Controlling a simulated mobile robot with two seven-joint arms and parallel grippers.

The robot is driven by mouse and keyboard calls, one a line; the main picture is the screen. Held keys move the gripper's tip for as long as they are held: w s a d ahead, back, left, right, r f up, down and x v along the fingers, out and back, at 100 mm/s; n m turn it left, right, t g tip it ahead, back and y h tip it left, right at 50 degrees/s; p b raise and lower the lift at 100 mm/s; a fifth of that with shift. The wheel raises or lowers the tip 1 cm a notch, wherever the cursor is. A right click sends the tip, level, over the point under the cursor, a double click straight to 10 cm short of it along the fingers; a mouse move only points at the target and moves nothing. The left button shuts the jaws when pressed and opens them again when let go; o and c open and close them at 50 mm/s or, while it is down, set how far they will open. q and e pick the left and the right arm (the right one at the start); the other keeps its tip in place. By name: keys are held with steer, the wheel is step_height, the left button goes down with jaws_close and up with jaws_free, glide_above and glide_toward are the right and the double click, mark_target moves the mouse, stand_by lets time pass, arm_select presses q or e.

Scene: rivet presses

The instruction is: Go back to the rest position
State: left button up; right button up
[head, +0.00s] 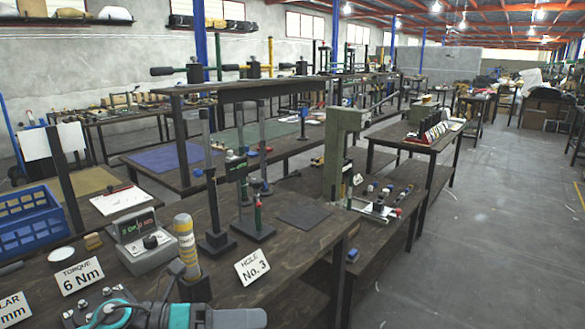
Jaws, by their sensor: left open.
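My left gripper (160,300) is low in the head view, at the front edge of the near bench. Its dark parts are partly cut off by the frame bottom, and I see nothing held in it. Teal and grey links of my own arm show beside it. A yellow and grey cylinder (186,243) stands upright in a dark holder just beyond the gripper; I cannot tell whether they touch. My right gripper is not in view.
The near bench holds a torque display box (142,240), a "6 Nm" card (78,277), a "HOLE No. 3" card (252,266), a blue crate (30,222) and upright press stands (213,190). A green-grey press column (335,150) stands behind. The floor aisle (480,250) at right is clear.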

arm_select(q)
steer(key=s+a+f+n+t+y, duration=0.1)
steer(key=a+f+n+t+y, duration=0.35)
steer(key=n, duration=0.95)
steer(key=a+f+n+t+y, duration=0.1)
steer(key=f+n+t+y, duration=0.4)
steer(key=n+t, duration=0.65)
steer(key=s+a+f+n+g+y, duration=0.2)
steer(key=s+f+n+g, duration=0.2)
steer(key=s+f+n, duration=0.2)
steer(key=s+a+f+n+g+y, duration=0.2)
steer(key=s+f+n+g+y, duration=0.1)
steer(key=s+f+n, duration=0.3)
steer(key=shift+a+f+n+g+y+p, duration=0.4)
steer(key=shift+f+n+g, duration=0.1)
steer(key=shift+f+n, duration=0.35)
